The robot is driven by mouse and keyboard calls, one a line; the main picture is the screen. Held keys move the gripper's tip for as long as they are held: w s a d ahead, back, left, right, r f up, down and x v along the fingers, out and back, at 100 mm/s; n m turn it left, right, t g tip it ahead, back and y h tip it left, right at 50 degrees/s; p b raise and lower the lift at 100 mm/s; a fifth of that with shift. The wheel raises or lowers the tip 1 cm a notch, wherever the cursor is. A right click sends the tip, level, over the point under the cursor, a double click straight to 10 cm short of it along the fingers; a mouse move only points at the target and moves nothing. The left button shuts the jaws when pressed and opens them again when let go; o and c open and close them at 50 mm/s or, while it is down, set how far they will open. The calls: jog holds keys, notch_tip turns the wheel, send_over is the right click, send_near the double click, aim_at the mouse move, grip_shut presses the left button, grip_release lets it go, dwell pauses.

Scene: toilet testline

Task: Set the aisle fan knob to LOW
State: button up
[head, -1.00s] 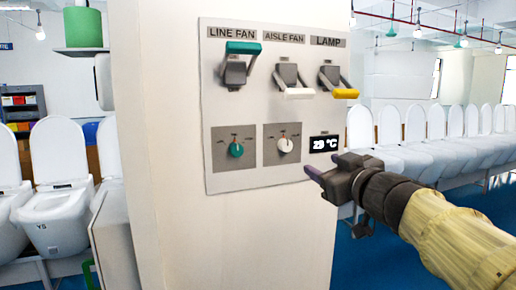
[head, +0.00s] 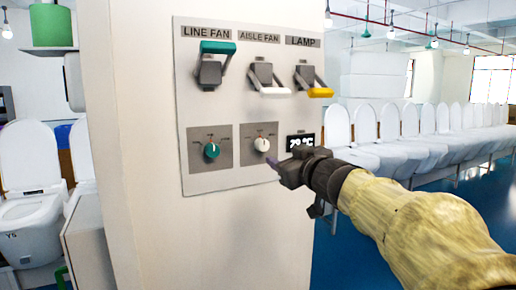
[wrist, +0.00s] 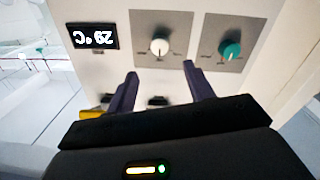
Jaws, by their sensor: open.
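The aisle fan knob is the white knob (head: 262,144) on a grey plate, below the AISLE FAN label (head: 259,37) and the white-handled lever (head: 266,80). Its dial marks are too small to read, and I cannot tell its setting. In the head view my gripper (head: 277,168) is just below and right of the knob, in front of the panel's lower edge. In the upside-down wrist view the white knob (wrist: 160,47) sits between and beyond the two dark fingers of my gripper (wrist: 160,72). The fingers are apart, empty, and not around the knob.
The wall panel (head: 190,110) also carries a teal knob (head: 211,150) to the left, a temperature display (head: 300,142) to the right, a teal lever (head: 217,48) raised and a yellow lever (head: 320,92) lowered. Rows of white toilets (head: 395,150) stand behind at the right.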

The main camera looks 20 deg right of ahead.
aim_at(264, 146)
jog(key=w+p, duration=0.2)
jog(key=w, duration=0.8)
jog(key=shift+w, duration=0.4)
jog(key=c, duration=1)
